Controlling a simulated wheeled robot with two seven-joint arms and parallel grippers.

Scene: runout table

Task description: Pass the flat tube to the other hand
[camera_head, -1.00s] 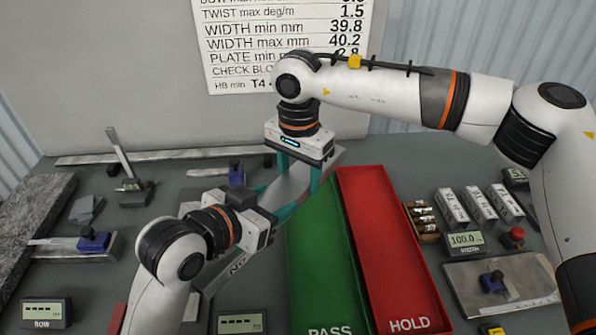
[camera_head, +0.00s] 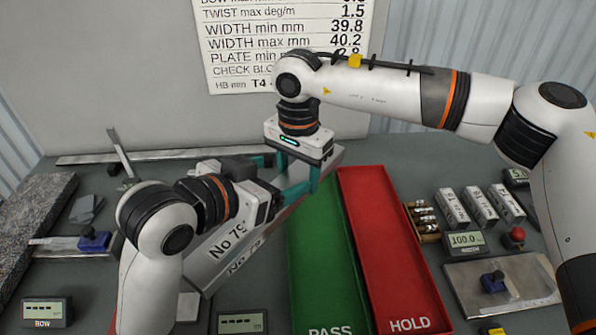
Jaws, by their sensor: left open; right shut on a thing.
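The flat tube (camera_head: 222,252) is a long silver-grey bar labelled "No 79". It slants from the lower left up toward the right gripper, above the table. My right gripper (camera_head: 301,178) points down, its teal fingers shut on the upper part of the tube. My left gripper (camera_head: 277,178) comes in from the left and is open, close beside the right gripper and over the tube. The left wrist and hand hide part of the tube. I cannot tell whether the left fingers touch it.
The green PASS tray (camera_head: 325,275) and red HOLD tray (camera_head: 393,255) lie below and right of the tube. A granite block (camera_head: 35,210) and gauges stand left.

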